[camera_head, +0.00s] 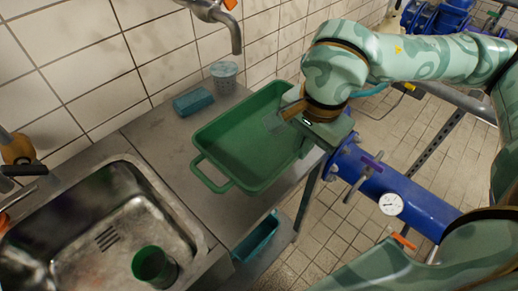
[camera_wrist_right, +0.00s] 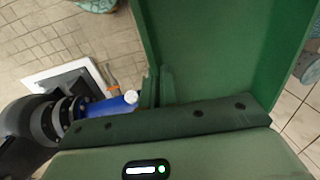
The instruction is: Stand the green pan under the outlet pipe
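The green pan (camera_head: 245,145) lies on the metal counter, with a loop handle at its near left end. The outlet pipe (camera_head: 236,38) is a grey curved spout from the tiled wall; its mouth shows beyond the pan's far rim in the head view. My right gripper (camera_head: 283,118) is at the pan's right end, with a pale fingertip over the inside. Green pan surface (camera_wrist_right: 210,45) fills the middle of the right wrist view, close to the gripper. My left gripper is not in view.
A blue sponge (camera_head: 193,101) and a grey perforated cup (camera_head: 224,76) stand between pan and wall. A sink (camera_head: 90,225) with a green cup (camera_head: 154,266) is at left. A blue pipe with a gauge (camera_head: 391,204) runs right of the counter. A teal bin (camera_head: 257,238) sits below.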

